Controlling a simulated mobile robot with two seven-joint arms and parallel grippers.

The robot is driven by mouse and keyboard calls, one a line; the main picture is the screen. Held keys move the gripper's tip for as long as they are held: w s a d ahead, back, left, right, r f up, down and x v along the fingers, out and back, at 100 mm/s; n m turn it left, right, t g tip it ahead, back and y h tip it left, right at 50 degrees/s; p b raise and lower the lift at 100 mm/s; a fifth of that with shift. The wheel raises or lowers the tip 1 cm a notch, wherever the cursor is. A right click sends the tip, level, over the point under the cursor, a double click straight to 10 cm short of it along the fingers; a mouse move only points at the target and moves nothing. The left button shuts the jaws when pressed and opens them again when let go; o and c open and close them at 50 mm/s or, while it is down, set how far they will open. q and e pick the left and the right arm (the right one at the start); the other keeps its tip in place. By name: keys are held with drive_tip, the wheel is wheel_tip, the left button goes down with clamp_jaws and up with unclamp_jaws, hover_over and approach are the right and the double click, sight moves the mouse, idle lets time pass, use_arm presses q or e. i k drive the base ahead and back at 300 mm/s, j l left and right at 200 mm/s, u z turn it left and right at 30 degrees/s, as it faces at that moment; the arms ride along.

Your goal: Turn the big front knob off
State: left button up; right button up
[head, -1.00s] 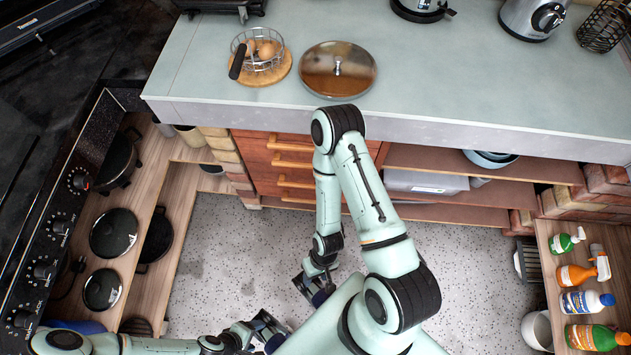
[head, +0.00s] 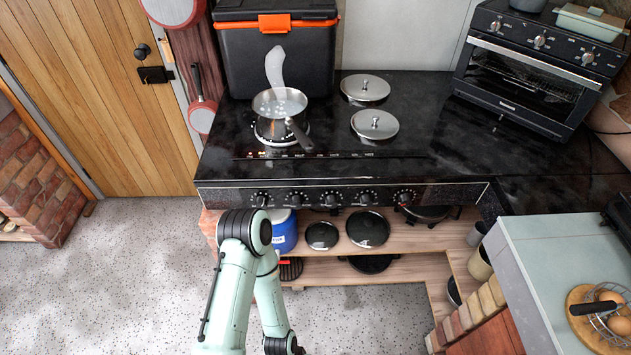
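The stove front panel (head: 345,196) carries a row of several dark knobs with white markings. The rightmost knob (head: 404,197) has a red mark at its rim and looks slightly larger than its neighbours, such as the far left knob (head: 261,199). Knob pointer angles are too small to read.
Two round metal lids (head: 365,88) (head: 375,124) sit right of the saucepan. A black cooler box (head: 277,55) stands behind it. An oven (head: 525,75) is at the right. The floor at left is clear.

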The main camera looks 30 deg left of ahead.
sight(262, 202)
drive_tip(key=u, duration=0.95)
